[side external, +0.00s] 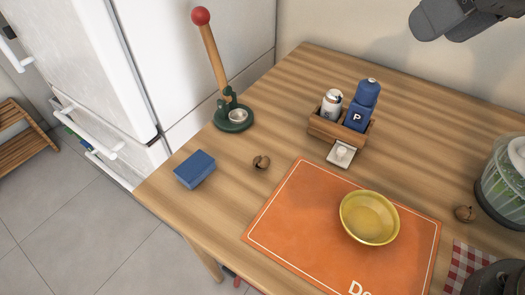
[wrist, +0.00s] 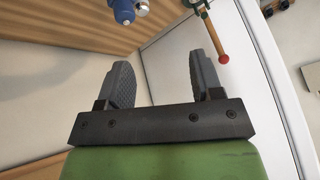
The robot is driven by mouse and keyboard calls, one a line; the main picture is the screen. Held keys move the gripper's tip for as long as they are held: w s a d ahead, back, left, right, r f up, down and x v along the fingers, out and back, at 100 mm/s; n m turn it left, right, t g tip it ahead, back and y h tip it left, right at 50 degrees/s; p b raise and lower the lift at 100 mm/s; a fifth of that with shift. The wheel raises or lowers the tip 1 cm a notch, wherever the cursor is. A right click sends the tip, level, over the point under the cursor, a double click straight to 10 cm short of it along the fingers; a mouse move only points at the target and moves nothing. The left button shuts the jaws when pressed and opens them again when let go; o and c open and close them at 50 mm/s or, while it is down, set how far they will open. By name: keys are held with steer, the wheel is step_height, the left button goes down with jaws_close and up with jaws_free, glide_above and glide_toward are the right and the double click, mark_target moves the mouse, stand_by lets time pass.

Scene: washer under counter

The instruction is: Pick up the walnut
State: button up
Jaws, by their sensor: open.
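A brown walnut (side external: 261,162) lies on the wooden table (side external: 190,215), between the blue box and the orange mat. A second brown walnut-like nut (side external: 464,213) lies at the right, between the mat and the glass container. My gripper (wrist: 160,68) is open in the wrist view, with two dark fingers spread and nothing between them. In the side view a dark grey part of my arm shows at the top right, high above the table and away from both nuts. Neither nut shows in the wrist view.
A green-based stand with a wooden lever and red ball (side external: 201,16) rises behind the left walnut. A blue box (side external: 195,169), a wooden caddy (side external: 324,130) with a blue bottle (side external: 361,104), and a yellow bowl (side external: 369,218) on the orange mat (side external: 290,215) surround it.

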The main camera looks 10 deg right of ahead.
steer(key=w+a+f+n+g, duration=0.1)
steer(key=w+a+f+n, duration=0.35)
steer(key=a+f, duration=0.45)
steer(key=n+g, duration=0.1)
steer(key=n, duration=0.1)
glide_toward(262, 159)
steer(key=x, duration=0.4)
steer(key=shift+d, duration=0.15)
steer(key=shift+x, duration=3.05)
steer(key=shift+r, duration=0.1)
steer(key=c, duration=1)
